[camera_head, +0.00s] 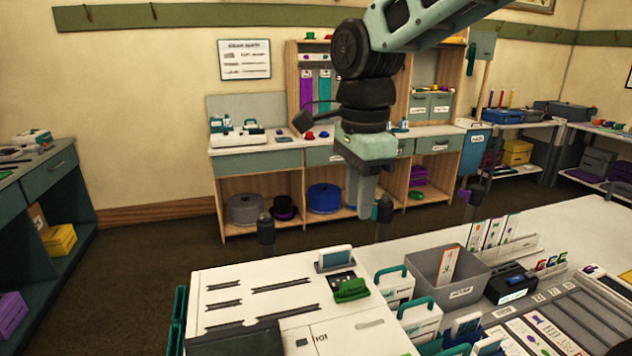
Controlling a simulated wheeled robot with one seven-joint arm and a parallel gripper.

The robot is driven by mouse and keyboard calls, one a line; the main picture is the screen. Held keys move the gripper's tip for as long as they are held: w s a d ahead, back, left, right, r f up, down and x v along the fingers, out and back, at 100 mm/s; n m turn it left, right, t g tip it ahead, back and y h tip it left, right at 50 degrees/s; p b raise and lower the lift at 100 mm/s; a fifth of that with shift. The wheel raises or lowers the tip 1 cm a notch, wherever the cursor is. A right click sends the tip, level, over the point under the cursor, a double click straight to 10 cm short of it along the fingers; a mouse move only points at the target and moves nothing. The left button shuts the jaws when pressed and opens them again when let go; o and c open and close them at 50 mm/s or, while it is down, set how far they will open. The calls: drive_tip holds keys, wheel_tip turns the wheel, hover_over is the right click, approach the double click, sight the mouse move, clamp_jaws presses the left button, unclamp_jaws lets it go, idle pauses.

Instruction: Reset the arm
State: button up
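My arm comes in from the top and hangs down in the middle of the head camera view. My gripper (361,208) points straight down at its end, in front of the back workbench and above the far edge of the near table. The fingers look close together from this side, and I cannot tell whether there is a gap between them. I see no object hanging from the fingertips.
The near white table (570,235) holds a grey bin (425,268), a green stapler-like object (351,290) and several card holders. Dark posts (266,236) stand by its far edge. A wooden-sided workbench (255,160) stands behind. Floor (150,265) at the left is clear.

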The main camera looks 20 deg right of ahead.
drive_tip(key=s+a+f+n, duration=0.3)
drive_tip(key=s+f+n, duration=0.2)
drive_tip(key=s+n, duration=0.5)
drive_tip(key=s+a+f+n, duration=0.3)
drive_tip(key=s+f+n, duration=0.3)
drive_tip(key=s+n, duration=0.4)
drive_tip(key=n, duration=0.5)
drive_tip(key=shift+f+n+y, duration=0.2)
drive_tip(key=shift+n+y, duration=0.1)
drive_tip(key=shift+n, duration=0.1)
drive_tip(key=shift+a, duration=0.1)
